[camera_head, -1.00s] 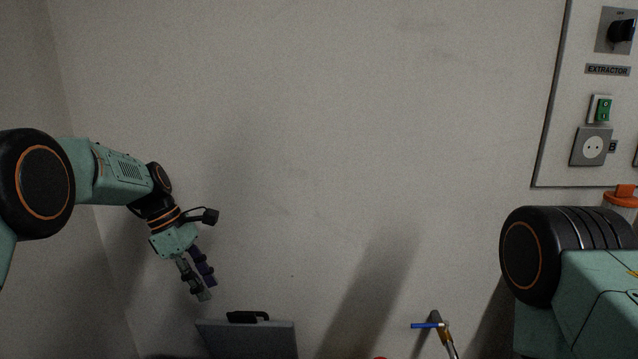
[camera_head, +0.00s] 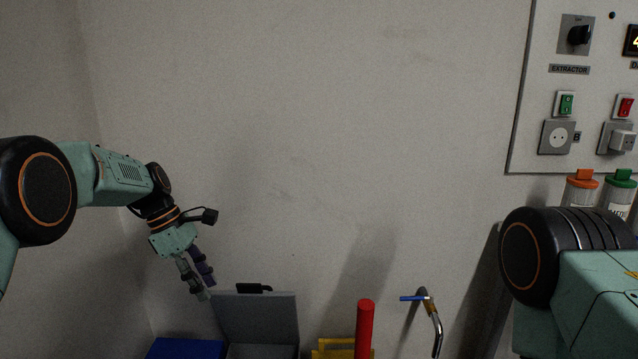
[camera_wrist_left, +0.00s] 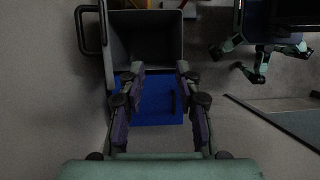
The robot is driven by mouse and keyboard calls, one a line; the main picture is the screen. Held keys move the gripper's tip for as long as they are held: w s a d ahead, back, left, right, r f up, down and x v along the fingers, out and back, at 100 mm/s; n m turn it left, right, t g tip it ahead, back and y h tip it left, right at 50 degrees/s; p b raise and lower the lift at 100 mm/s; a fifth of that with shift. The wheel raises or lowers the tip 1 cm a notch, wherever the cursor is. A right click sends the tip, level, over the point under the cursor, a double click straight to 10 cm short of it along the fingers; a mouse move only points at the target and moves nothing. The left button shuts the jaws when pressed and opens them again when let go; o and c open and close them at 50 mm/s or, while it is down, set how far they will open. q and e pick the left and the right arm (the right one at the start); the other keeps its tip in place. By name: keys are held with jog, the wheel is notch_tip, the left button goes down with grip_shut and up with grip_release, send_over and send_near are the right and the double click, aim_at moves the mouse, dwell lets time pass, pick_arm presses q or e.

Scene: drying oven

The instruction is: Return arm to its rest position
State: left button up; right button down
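My left arm comes in from the left in the head view, bent, with its left gripper (camera_head: 203,290) hanging down in front of the wall. The gripper also shows in the left wrist view (camera_wrist_left: 159,78), where its two fingers stand apart with nothing between them. Beyond them lie a blue surface (camera_wrist_left: 160,103) and an open grey box (camera_wrist_left: 195,42). Of my right arm, only the upper links show at the right of the head view; its gripper is out of view.
The grey case with its raised lid (camera_head: 258,318) and a blue item (camera_head: 186,349) are low in the head view. A red cylinder (camera_head: 364,330), yellow item (camera_head: 330,352) and bent metal pipe (camera_head: 437,330) stand to the right. Capped bottles (camera_head: 582,190) are below the control panel (camera_head: 535,90).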

pick_arm(q)
jog(key=s+f+m+y, duration=0.2)
jog(key=s+f+m, duration=0.2)
jog(key=s+f, duration=0.65)
jog(key=s+f+m+y, duration=0.1)
jog(key=s+f+m, duration=0.2)
jog(key=s+f, duration=0.8)
jog(key=s+f+m+y, duration=0.1)
jog(key=s+f+m, duration=0.2)
jog(key=s+m, duration=0.7)
jog(key=s, duration=1.3)
jog(key=shift+s+d+m+t+y, duration=0.25)
jog(key=shift+s+m+t+y, duration=0.05)
jog(key=shift+m, duration=0.1)
